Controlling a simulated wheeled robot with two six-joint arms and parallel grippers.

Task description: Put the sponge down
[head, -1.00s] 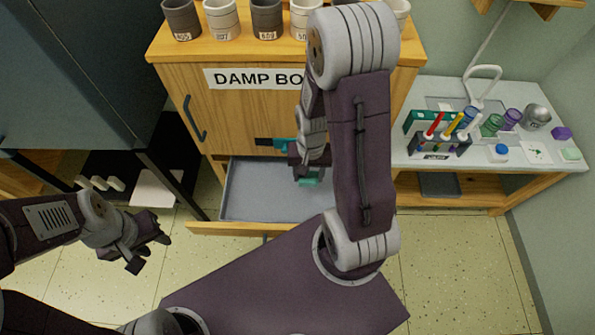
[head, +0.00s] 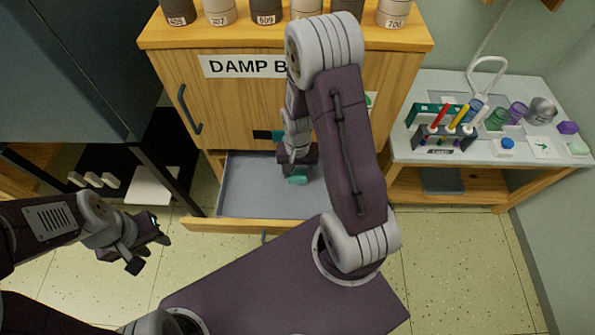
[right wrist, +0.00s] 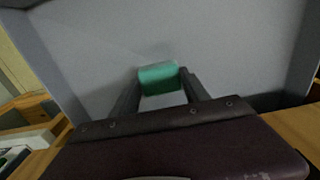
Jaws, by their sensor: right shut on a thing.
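A teal green sponge (head: 298,178) is between the fingers of my right gripper (head: 297,172), over the open drawer. In the right wrist view the sponge (right wrist: 159,77) sits at the fingertips, with the grey drawer floor behind it. I cannot tell whether its underside touches the floor. The drawer (head: 248,190) is pulled out below the cabinet, and its visible floor is bare. My left gripper (head: 153,250) is open and empty, off to the left of the drawer.
The wooden cabinet (head: 230,105) bears a damp-box sign and several pots on top. A dark shelf stands at left.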

